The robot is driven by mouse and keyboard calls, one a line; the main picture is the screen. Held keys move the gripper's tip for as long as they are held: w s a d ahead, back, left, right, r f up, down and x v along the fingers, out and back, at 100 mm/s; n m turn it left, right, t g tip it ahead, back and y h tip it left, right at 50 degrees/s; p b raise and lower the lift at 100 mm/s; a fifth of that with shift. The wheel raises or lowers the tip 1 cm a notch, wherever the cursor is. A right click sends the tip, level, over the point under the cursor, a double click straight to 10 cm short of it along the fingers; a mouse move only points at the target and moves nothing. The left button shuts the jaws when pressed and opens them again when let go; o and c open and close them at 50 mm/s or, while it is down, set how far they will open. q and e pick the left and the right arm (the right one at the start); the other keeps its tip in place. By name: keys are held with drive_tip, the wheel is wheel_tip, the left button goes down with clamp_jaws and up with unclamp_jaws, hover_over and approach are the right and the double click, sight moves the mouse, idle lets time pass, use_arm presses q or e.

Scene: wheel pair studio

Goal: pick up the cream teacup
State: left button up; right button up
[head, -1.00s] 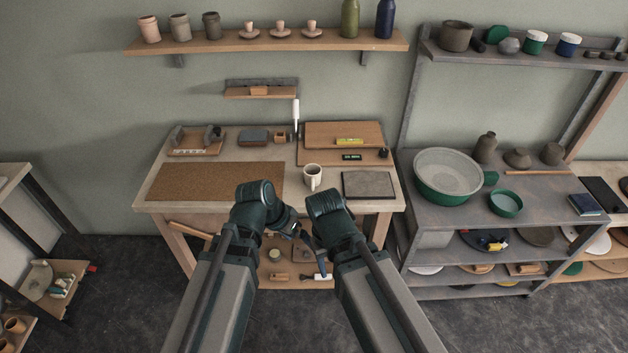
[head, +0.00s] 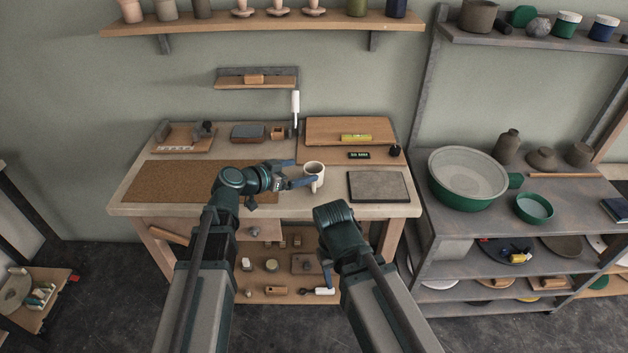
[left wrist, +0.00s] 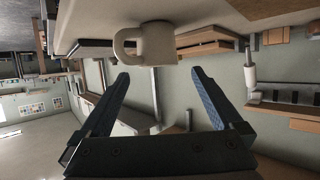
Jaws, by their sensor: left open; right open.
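The cream teacup (head: 315,169) stands upright on the workbench, right of the brown mat, its handle toward me. In the left wrist view, which looks upside down, the cup (left wrist: 158,46) is at the top, just beyond the fingertips, its handle to the left. My left gripper (head: 302,172) is open and empty, its blue fingers spread just left of the cup; its fingers also show in the left wrist view (left wrist: 160,73). Whether a finger touches the cup I cannot tell. My right gripper (head: 327,272) hangs low before the bench, mostly hidden by its own wrist.
The bench (head: 300,206) holds a brown mat (head: 190,180), a dark grey slab (head: 378,186) right of the cup, and a wooden board (head: 350,130) behind. A white-handled tool (head: 295,105) stands upright behind the cup. A shelf with a large basin (head: 467,178) is at the right.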

sight(320, 167)
use_arm(q)
drive_tip(key=shift+b+x, duration=0.45)
drive_tip(key=shift+x, duration=1.5)
drive_tip(key=b+x, duration=0.2)
drive_tip(key=x, duration=0.3)
drive_tip(key=shift+d+f, duration=0.15)
drive_tip(key=shift+s, duration=0.1)
drive_tip(key=c, duration=1.4)
